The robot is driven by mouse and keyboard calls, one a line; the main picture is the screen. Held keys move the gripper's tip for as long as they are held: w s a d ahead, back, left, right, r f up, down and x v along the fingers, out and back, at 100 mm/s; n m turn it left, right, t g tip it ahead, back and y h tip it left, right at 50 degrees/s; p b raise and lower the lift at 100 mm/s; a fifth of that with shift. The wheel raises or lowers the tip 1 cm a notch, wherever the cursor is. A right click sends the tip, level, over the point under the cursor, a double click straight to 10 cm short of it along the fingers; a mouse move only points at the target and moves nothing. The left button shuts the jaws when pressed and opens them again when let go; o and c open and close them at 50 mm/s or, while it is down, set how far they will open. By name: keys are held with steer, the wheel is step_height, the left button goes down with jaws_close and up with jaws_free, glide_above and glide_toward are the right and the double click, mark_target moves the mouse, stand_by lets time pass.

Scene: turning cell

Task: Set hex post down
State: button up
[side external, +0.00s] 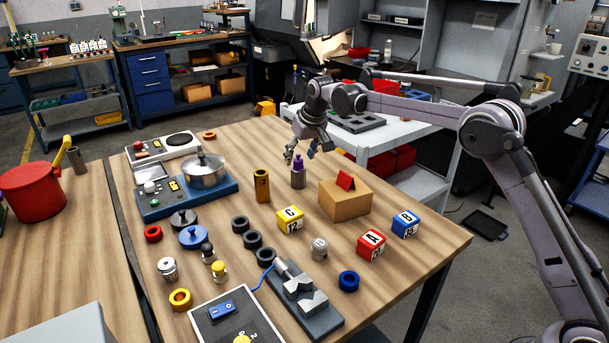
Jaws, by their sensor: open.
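A small upright post with a purple top and a greyish lower part (298,176) stands on the wooden table (340,260); it may be the hex post, but its sides are too small to tell. My gripper (300,152) is open and points down just above and around the top of this post. I cannot tell whether the fingers touch it. A brown-gold cylinder (262,187) with a dark mark stands upright to its left.
A cardboard box (346,200) with a red piece on top stands right of the post. A yellow block (290,219) is in front. A steel pot (204,171) sits on a blue unit at left. A grey vise (304,295) is near the front.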

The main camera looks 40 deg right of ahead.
steer(key=s+r+t, duration=0.1)
steer(key=s+r, duration=0.4)
steer(key=s, duration=0.5)
steer(key=s+r, duration=0.6)
steer(key=s, duration=0.5)
steer(key=s+f, duration=0.4)
steer(key=s, duration=0.5)
steer(key=s+f+t, duration=0.1)
steer(key=s+f, duration=0.4)
steer(key=s, duration=0.5)
steer(key=shift+s+a+f+n+t, duration=0.15)
steer(key=shift+s+a+n+t, duration=0.15)
steer(key=shift+n, duration=0.1)
